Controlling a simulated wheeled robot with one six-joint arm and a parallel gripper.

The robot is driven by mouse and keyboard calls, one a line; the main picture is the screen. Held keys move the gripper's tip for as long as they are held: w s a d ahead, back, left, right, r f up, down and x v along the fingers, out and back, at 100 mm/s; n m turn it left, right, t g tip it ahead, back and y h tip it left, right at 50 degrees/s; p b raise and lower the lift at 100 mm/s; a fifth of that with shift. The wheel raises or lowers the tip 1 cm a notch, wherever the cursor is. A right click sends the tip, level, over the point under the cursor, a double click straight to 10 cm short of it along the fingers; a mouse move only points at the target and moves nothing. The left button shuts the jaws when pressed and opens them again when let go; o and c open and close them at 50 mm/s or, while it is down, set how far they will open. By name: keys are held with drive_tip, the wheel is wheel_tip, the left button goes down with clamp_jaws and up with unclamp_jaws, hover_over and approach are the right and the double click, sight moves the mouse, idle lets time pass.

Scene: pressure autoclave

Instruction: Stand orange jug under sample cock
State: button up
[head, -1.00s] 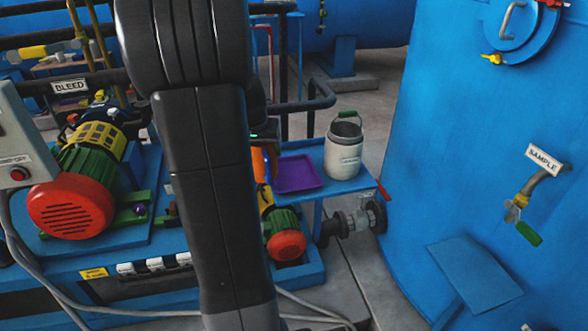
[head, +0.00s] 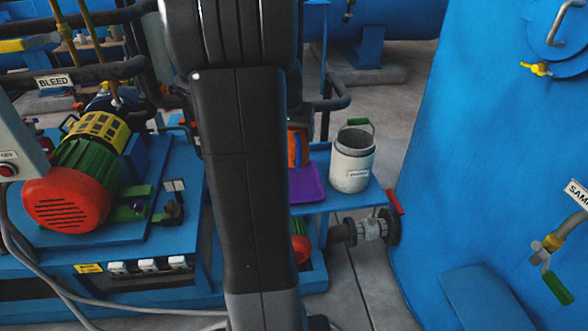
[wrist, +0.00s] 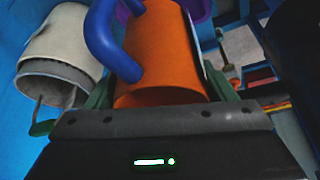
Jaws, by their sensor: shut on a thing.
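The orange jug (wrist: 165,50) with a blue handle sits between the green fingers of my gripper (wrist: 160,95) in the wrist view. My gripper is shut on it. In the head view only a strip of the jug (head: 304,149) shows behind my arm, above the blue shelf by the purple tray; my gripper is hidden there. I cannot tell whether the jug touches the shelf. The sample cock (head: 552,243), brass with a green lever, sticks out of the blue vessel at the right edge, far from the jug. A blue plate bracket (head: 485,300) is below it.
A white can (head: 352,165) stands on the blue shelf (head: 345,197), right of the purple tray (head: 308,185). The can also shows in the wrist view (wrist: 60,45). A pipe valve with a red handle (head: 393,201) is beside the shelf. A red-and-green motor (head: 70,195) is at left.

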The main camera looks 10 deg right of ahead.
wheel_tip(320, 180, down, 6)
drive_tip(key=shift+s, duration=0.1)
drive_tip(key=shift+f, duration=0.9)
drive_tip(key=shift+f+b, duration=0.3)
drive_tip(key=shift+b, duration=0.05)
drive_tip(key=o, duration=1)
drive_tip(key=shift+r, duration=0.1)
drive_tip(key=shift+o, duration=0.2)
drive_tip(key=shift+p, duration=0.4)
